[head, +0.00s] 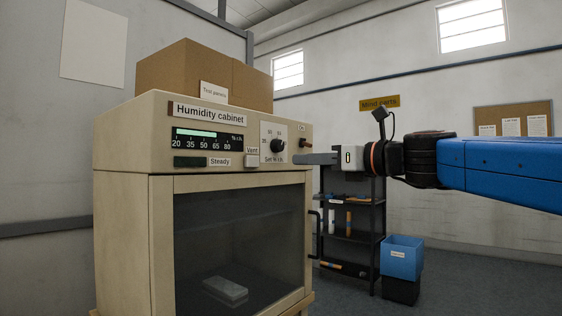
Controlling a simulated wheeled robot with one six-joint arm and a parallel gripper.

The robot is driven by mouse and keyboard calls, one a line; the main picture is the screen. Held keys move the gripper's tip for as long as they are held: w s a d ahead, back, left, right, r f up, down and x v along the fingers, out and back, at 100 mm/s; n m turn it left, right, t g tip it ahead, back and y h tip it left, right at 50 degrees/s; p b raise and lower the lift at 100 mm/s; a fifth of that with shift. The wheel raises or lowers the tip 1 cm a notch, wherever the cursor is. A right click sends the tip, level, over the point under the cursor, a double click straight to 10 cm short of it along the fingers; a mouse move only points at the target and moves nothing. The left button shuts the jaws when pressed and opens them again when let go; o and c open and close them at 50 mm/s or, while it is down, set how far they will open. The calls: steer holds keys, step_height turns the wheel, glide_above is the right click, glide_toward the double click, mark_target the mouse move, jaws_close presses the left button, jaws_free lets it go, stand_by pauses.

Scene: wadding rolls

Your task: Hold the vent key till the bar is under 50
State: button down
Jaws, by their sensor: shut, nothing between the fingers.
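The humidity cabinet (130,210) stands at the left with its control panel facing me. Its bar display (195,134) has a pale green bar reaching to about 65 on a scale marked 20 to 80. The vent key (251,161) is a small light grey square under the "Vent" label (252,150); nothing covers it. My gripper (298,159) is shut and empty. Its tips point left, in front of the panel's right part, to the right of the vent key and apart from it.
The set dial (277,146) and the "On" switch (305,143) are just above my fingertips. A dark green panel (190,162) labelled "Steady" sits under the bar. The cabinet's glass door (235,240) is closed, with a grey block inside. Shelves and a blue bin (402,258) stand behind.

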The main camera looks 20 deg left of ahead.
mark_target(254, 160)
steer(key=x, duration=1.3)
steer(key=shift+w+a, duration=0.15)
steer(key=shift+a, duration=0.05)
